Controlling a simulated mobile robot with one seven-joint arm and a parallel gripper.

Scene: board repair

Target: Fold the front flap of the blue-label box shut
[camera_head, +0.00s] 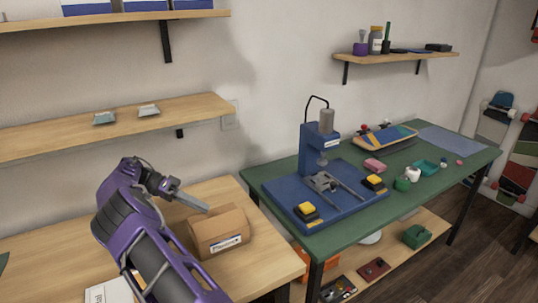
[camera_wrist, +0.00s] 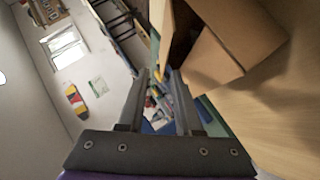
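The brown cardboard box (camera_head: 206,241) stands on the wooden table, with a white and blue label on its front side. Its top looks partly covered by flaps, but I cannot tell how each flap lies. My gripper (camera_head: 195,204) is at the box's back left, close to its top edge; contact is unclear. In the wrist view, the box (camera_wrist: 217,62) fills the upper right, with raised cardboard and a dark gap. My gripper (camera_wrist: 158,85) shows two separated fingers beside it, with nothing between them.
The wooden table (camera_head: 265,268) has bare surface right of the box. A white labelled item (camera_head: 108,291) lies at the front left. The green workbench (camera_head: 275,188) with a blue press stands to the right. A shelf (camera_head: 60,142) hangs behind my arm.

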